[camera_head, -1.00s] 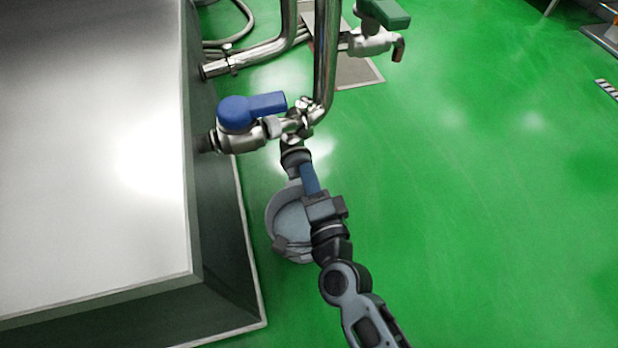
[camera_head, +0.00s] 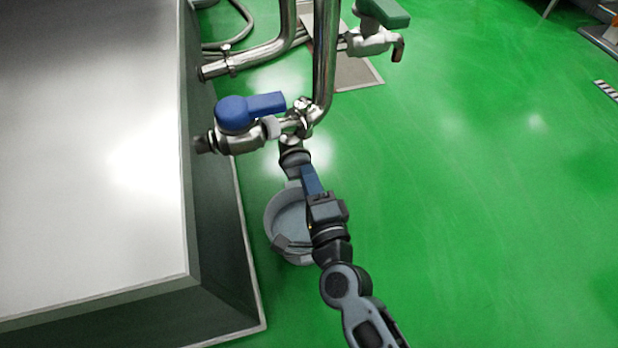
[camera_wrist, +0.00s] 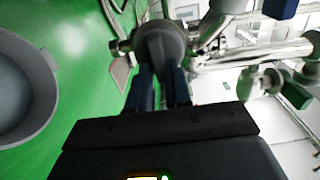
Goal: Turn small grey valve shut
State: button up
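The small grey valve (camera_head: 294,160) hangs below the pipe joint, beside the pale tank wall. In the wrist view its rounded grey body (camera_wrist: 162,42) is straight ahead, just beyond my fingertips. My gripper (camera_head: 308,175) reaches up to it from below. In the wrist view my gripper's two dark blue fingers (camera_wrist: 159,82) stand close together, with a narrow grey part of the valve between them. The fingers appear closed on that part; the contact itself is partly hidden.
A blue-handled valve (camera_head: 236,115) sits just above and left. A green-handled valve (camera_head: 385,15) is at the top. A grey bucket (camera_head: 275,215) stands left of my gripper. The tank (camera_head: 100,200) fills the left side.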

jog(key=o, duration=0.3)
jog(key=shift+o, duration=0.2)
jog(key=v, duration=0.7)
jog(key=shift+s, duration=0.4)
jog(key=shift+d+r, duration=0.1)
jog(key=s+d+r+n+h, duration=0.25)
jog(key=s+d+n, duration=0.35)
jog(key=s+d, duration=0.75)
jog(key=s+d+r+n+g+h, duration=0.1)
jog(key=s+d+r+n, duration=0.3)
jog(key=s, duration=0.4)
jog(key=s+d+r+n+g+h, duration=0.1)
jog(key=s+r+n+g+h, duration=0.1)
jog(key=s+r+n, duration=0.4)
notch_tip(320, 180, up, 28)
jog(key=s+m+p, duration=0.1)
jog(key=p, duration=2.6)
jog(key=shift+s+d, duration=0.25)
jog(key=shift+s, duration=0.05)
